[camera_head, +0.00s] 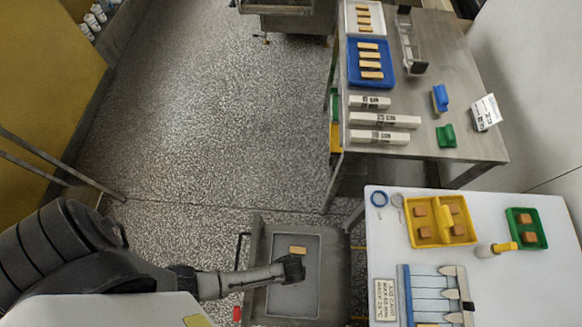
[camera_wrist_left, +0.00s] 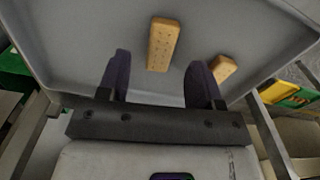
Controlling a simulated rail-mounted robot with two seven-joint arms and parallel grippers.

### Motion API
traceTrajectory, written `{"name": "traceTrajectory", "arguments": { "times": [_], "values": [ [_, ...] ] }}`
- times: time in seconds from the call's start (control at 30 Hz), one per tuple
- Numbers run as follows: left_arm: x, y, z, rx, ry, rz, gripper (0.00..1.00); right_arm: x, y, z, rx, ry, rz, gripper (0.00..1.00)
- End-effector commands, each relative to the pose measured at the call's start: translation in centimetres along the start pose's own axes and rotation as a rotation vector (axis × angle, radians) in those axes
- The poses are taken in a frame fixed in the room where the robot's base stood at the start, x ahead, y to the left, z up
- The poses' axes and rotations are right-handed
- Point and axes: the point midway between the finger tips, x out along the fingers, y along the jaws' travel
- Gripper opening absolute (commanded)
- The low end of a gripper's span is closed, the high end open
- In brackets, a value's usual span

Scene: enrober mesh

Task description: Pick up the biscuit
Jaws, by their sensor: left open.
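A tan oblong biscuit (camera_head: 298,249) lies in a shallow grey tray (camera_head: 309,290) at the bottom middle of the head view. In the left wrist view a biscuit (camera_wrist_left: 163,44) shows in line with the gap between my fingers, apart from both. A second biscuit (camera_wrist_left: 223,68) lies in the tray there, just beyond the right-hand finger and partly hidden by it. My left gripper (camera_head: 292,268) is over the tray, close to the biscuit. In the wrist view the left gripper (camera_wrist_left: 158,65) is open and empty. My right gripper is not in view.
A white table (camera_head: 385,240) at right holds a yellow tray (camera_head: 411,236) and a green tray (camera_head: 541,241) with brown pieces. A steel table (camera_head: 470,120) behind holds a blue tray (camera_head: 383,80) of biscuits and several labelled bars. The speckled floor is clear at middle left.

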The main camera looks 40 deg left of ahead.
Motion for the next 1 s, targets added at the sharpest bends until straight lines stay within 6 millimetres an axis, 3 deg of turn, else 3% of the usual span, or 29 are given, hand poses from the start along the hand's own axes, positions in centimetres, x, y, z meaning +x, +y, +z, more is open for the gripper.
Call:
{"name": "traceTrajectory", "arguments": {
  "times": [0.2,0.57,1.0],
  "values": [
    [2.6,-0.1,0.0,0.000,0.000,0.000,0.60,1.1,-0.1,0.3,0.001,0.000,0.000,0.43],
    [3.0,0.0,0.1,0.000,0.000,0.000,0.59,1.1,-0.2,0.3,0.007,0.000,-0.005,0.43],
    [3.0,0.0,0.1,0.000,0.000,0.001,0.17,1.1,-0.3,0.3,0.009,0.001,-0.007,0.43]
  ]
}}
